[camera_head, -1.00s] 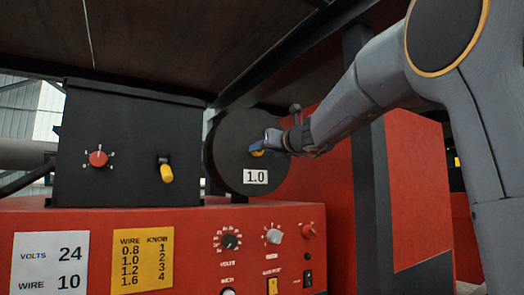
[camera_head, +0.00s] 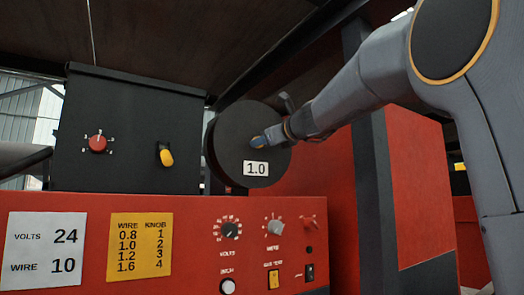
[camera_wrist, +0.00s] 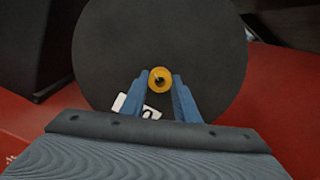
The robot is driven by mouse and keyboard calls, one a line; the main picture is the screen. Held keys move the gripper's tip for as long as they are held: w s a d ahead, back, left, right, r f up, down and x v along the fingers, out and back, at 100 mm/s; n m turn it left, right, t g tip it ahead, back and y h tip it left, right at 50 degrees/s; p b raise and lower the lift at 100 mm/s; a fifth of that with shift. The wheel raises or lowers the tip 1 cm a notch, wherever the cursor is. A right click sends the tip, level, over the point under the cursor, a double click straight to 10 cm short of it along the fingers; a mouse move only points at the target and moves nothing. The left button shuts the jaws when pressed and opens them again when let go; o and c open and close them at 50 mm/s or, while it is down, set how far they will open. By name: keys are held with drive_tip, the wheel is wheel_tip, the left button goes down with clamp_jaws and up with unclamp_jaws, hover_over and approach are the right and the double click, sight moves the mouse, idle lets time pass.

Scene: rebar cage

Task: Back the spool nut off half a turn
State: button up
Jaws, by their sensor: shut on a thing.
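The wire spool (camera_head: 228,150) is a large black disc marked with a white "1.0" label (camera_head: 256,169). The yellow spool nut (camera_wrist: 160,80) sits at its centre in the wrist view. My gripper (camera_head: 262,142) reaches in from the right at the disc's centre. In the wrist view its two blue fingers (camera_wrist: 160,90) stand on either side of the nut and are shut on it. The fingers hide most of the nut in the head view. They partly cover the label in the wrist view.
Below is the red welder panel (camera_head: 195,240) with dials and switches. A dark post (camera_head: 372,170) stands right, behind my arm.

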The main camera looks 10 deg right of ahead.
drive_tip(key=shift+f+n+b, duration=0.1)
drive_tip(key=shift+n+b, duration=9.65)
drive_tip(key=shift+n, duration=4.85)
drive_tip(key=o, duration=1)
drive_tip(key=shift+o, duration=0.2)
